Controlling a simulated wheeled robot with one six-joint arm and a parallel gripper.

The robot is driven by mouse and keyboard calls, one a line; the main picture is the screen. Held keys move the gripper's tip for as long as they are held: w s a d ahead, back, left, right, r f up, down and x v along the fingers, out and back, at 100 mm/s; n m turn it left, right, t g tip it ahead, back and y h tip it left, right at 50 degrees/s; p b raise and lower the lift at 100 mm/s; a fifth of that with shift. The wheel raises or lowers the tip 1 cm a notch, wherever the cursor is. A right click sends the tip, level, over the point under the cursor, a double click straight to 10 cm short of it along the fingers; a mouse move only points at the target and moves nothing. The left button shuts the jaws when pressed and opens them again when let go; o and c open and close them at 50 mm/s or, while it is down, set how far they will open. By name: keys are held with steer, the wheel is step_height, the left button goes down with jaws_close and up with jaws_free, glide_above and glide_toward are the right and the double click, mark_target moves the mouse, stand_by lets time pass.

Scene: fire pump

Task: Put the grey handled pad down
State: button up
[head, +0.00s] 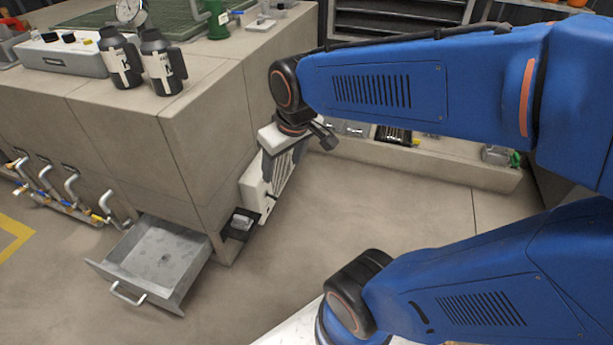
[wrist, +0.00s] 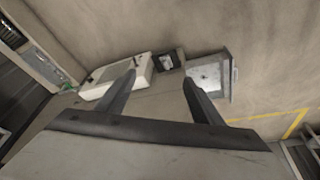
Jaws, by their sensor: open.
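My gripper (wrist: 160,78) is open, with its two dark fingers apart and nothing between them in the wrist view. In the head view my gripper (head: 281,160) hangs in front of the side of the large beige block, its fingers partly lost against a white vented box. A small grey item, which may be the grey handled pad (head: 242,222), rests in a small black tray (head: 233,235) low on the block's side. It also shows beyond my fingertips in the wrist view (wrist: 166,61). Its handle is too small to make out.
An open grey metal drawer (head: 155,262) sticks out left of the tray. The white vented box (head: 255,190) is right beside the tray. Two dark flasks (head: 161,66) stand on the block's top. Pipes (head: 72,190) line its left side.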

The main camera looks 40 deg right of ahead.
steer(key=s+r+m+t, duration=0.1)
steer(key=s+r, duration=0.1)
steer(key=s, duration=0.6)
steer(key=shift+s+d, duration=0.2)
steer(key=shift+d, duration=0.2)
steer(key=shift+o, duration=0.5)
stand_by(0.4)
